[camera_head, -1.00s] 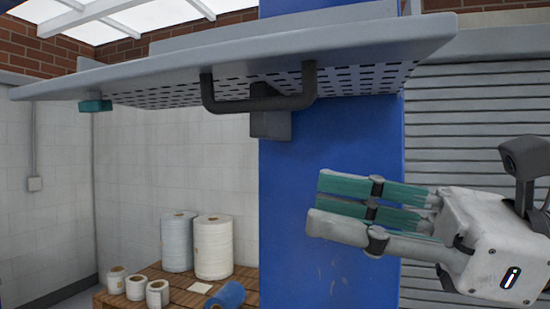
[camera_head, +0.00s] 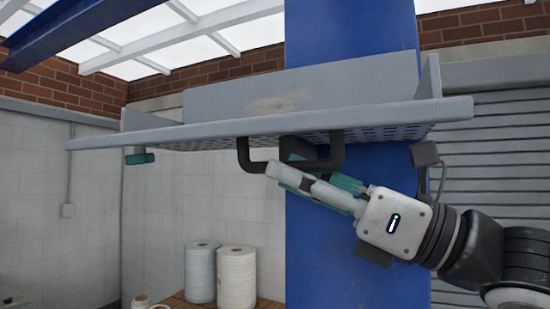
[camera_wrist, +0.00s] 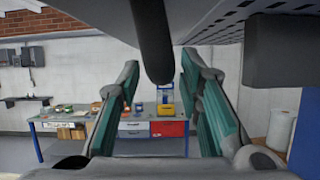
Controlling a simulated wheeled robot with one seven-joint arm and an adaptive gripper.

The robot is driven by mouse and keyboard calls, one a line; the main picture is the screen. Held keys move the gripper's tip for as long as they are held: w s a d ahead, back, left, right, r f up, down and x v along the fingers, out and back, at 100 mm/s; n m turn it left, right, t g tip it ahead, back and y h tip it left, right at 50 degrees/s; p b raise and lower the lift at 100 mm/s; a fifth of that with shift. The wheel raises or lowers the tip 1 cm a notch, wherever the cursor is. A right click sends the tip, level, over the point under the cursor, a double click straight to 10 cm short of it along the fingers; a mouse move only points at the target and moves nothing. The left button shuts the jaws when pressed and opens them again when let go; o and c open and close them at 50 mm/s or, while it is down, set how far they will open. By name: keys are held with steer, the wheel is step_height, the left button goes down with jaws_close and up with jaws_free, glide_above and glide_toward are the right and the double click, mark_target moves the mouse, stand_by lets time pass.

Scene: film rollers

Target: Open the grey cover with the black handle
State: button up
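The grey cover (camera_head: 300,120) juts out roughly level from a blue column, with a perforated underside. Its black handle (camera_head: 243,153) is a U-shaped bar hanging below the front edge. My gripper (camera_head: 290,170) is at the handle's lower bar, reaching in from the right and overlapping its right part in the head view. In the wrist view, the handle (camera_wrist: 152,40) runs down into the gap between the two teal-padded fingers (camera_wrist: 160,100), which stand apart. The fingers are not visibly closed on the bar. Part of the handle is hidden behind my gripper in the head view.
The blue column (camera_head: 345,240) stands behind my gripper. Large rolls (camera_head: 236,278) stand on a wooden surface at lower left. A dark block (camera_wrist: 285,50) hangs under the cover to the right. A workbench (camera_wrist: 110,125) stands far off in the wrist view.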

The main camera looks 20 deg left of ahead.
mark_target(247, 146)
steer(key=shift+x, duration=1.4)
jaws_close()
steer(key=shift+s+r+m+t+p, duration=0.25)
steer(key=shift+m+t, duration=0.1)
steer(key=shift+m, duration=0.3)
steer(key=shift+s+r+m+t+p, duration=0.15)
steer(key=shift+m+t+p, duration=0.1)
steer(key=shift+m+t, duration=0.25)
steer(key=shift+s+r+m+t+p, duration=0.15)
steer(key=shift+r+m+t+p, duration=0.1)
steer(key=shift+m, duration=0.5)
jaws_free()
